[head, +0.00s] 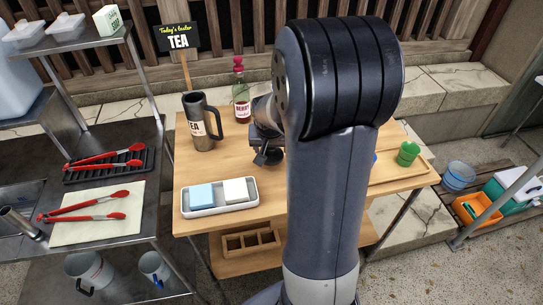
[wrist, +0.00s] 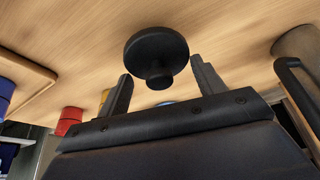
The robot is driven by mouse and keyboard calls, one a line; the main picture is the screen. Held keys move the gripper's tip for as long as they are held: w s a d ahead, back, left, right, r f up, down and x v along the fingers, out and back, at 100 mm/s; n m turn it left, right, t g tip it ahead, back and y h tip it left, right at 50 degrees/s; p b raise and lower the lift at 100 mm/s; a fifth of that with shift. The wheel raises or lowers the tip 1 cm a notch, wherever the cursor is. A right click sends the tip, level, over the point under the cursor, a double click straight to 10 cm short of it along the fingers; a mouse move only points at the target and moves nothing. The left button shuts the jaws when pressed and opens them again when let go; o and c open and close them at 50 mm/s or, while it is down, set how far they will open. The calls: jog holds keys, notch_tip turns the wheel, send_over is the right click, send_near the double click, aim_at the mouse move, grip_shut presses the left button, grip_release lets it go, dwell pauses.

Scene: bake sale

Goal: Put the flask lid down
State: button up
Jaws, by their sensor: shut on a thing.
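The flask lid (wrist: 156,52) is a black disc with a short knob, seen between my gripper's two fingers in the wrist view. My gripper (wrist: 162,78) is shut on it, low over the wooden table (head: 238,172). The wrist view does not clearly show whether the lid touches the table top. In the head view my gripper (head: 267,156) is right of the flask (head: 203,122), a dark upright mug with a TEA label and handle. The lid cannot be made out in the head view. The flask also shows at the right of the wrist view (wrist: 297,42).
A red bottle (head: 241,92) stands behind my gripper. A white tray (head: 219,206) with a blue and a white block lies in front. A green object (head: 408,153) stands at the right on a wooden board (head: 402,174). Bare table lies between flask and tray.

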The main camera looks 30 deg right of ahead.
aim_at(271, 152)
jog(key=shift+f, duration=1.7)
jog(key=shift+f, duration=0.15)
jog(key=o, duration=1)
jog(key=shift+c, duration=0.2)
jog(key=shift+s+a+r, duration=0.1)
jog(key=shift+r, duration=0.4)
jog(key=v, duration=1.1)
jog(key=shift+r, duration=0.1)
